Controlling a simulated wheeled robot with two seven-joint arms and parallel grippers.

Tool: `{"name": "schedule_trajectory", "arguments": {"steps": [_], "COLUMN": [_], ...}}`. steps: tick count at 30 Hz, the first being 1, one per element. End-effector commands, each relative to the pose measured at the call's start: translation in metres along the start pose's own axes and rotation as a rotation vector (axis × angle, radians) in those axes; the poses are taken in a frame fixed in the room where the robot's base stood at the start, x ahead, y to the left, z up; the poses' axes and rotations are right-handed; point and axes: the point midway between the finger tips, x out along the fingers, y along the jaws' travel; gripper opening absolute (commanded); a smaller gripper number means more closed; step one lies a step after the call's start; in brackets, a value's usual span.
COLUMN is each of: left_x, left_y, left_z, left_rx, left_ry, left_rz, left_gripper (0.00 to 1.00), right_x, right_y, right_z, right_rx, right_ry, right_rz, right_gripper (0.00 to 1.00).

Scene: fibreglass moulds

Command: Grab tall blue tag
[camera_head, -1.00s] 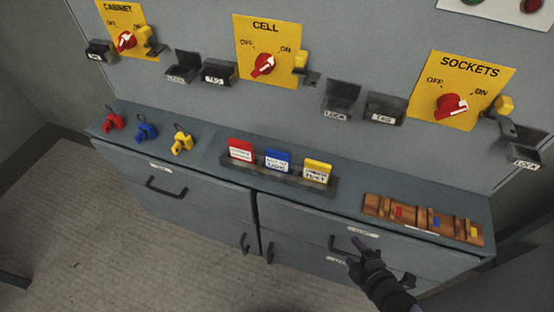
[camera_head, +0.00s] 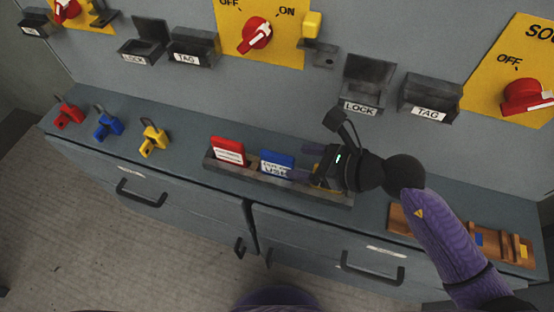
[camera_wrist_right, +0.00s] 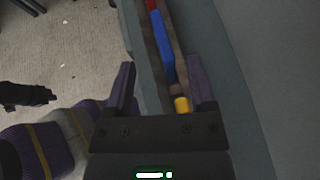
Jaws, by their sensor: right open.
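The tall blue tag (camera_head: 276,163) stands upright in the middle of the dark rack (camera_head: 225,172), with a white label on its front. It also shows in the right wrist view (camera_wrist_right: 162,42), ahead of the fingers. My right gripper (camera_head: 306,162) is open at the rack's right end, its fingers pointing left. In the right wrist view the yellow tag (camera_wrist_right: 182,104) lies between its fingers, nearer the palm than the blue tag. In the head view the gripper mostly hides the yellow tag. A dark shape that looks like my left gripper (camera_wrist_right: 28,95) shows over the floor; its jaws are unclear.
The red tag (camera_head: 228,150) stands left of the blue one. Red, blue and yellow padlocks (camera_head: 153,138) sit on the ledge at the left. A wooden holder (camera_head: 500,240) lies at the right. Lock and tag boxes (camera_head: 430,96) project from the panel above.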

Motion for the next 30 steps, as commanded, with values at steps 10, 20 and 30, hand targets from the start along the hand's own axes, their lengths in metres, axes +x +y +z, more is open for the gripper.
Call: {"name": "schedule_trajectory", "arguments": {"steps": [10, 20, 30], "left_x": [0.021, 0.02, 0.02], "left_y": [0.004, 0.006, 0.005], "left_z": [0.01, -0.001, -0.001], "left_rx": [-0.002, -0.007, -0.006], "left_ry": [-0.036, -0.017, -0.016], "left_rz": [0.005, 0.009, 0.007], "left_gripper": [0.0, 0.0, 0.0], "right_x": [0.056, 0.055, 0.055], "right_y": [-0.002, -0.002, -0.003], "right_z": [0.002, 0.004, 0.004], "right_rx": [0.006, 0.005, 0.005], "right_ry": [0.001, -0.001, -0.001], "right_rz": [0.001, -0.001, -0.001], "right_gripper": [0.71, 0.41, 0.0]}}
